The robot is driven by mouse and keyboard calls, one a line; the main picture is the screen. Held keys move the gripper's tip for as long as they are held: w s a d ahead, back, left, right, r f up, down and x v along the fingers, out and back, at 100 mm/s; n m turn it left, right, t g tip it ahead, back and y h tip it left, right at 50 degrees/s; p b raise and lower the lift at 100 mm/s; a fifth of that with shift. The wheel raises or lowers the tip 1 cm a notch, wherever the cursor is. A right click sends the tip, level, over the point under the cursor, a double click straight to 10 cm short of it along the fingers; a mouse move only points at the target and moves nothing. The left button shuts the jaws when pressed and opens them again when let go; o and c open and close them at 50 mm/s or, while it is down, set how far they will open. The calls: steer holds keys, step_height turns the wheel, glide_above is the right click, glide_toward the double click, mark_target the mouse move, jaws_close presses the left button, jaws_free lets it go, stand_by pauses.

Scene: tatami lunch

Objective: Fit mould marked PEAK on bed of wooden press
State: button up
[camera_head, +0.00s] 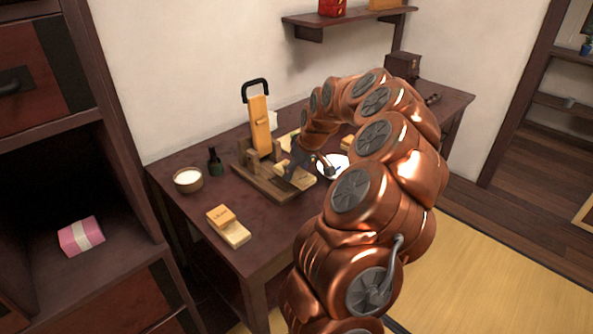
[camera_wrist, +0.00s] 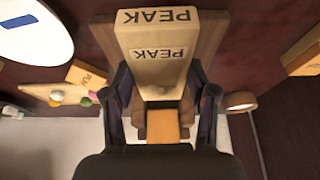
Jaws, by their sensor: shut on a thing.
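The pale wooden mould (camera_wrist: 150,72) shows PEAK on two faces, upside down in the wrist view. My gripper (camera_wrist: 158,88) is shut on it, one dark finger at each side. In the head view my gripper (camera_head: 299,166) is low over the wooden press (camera_head: 262,183), and part of the mould (camera_head: 308,181) shows beside it. In the wrist view the mould lies over the brown press base (camera_wrist: 208,35); I cannot tell whether it touches the bed. The press's orange upright lever (camera_head: 259,128) has a black handle at its top.
A bowl of white contents (camera_head: 188,180), a dark bottle (camera_head: 215,162) and orange and pale blocks (camera_head: 228,226) stand left of the press. A white plate (camera_head: 331,164) is at its right. The wrist view shows a board with small coloured balls (camera_wrist: 52,92).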

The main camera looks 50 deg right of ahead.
steer(key=shift+f+b, duration=1.05)
steer(key=shift+f, duration=0.7)
stand_by(0.7)
steer(key=o, duration=1.3)
steer(key=v, duration=1.2)
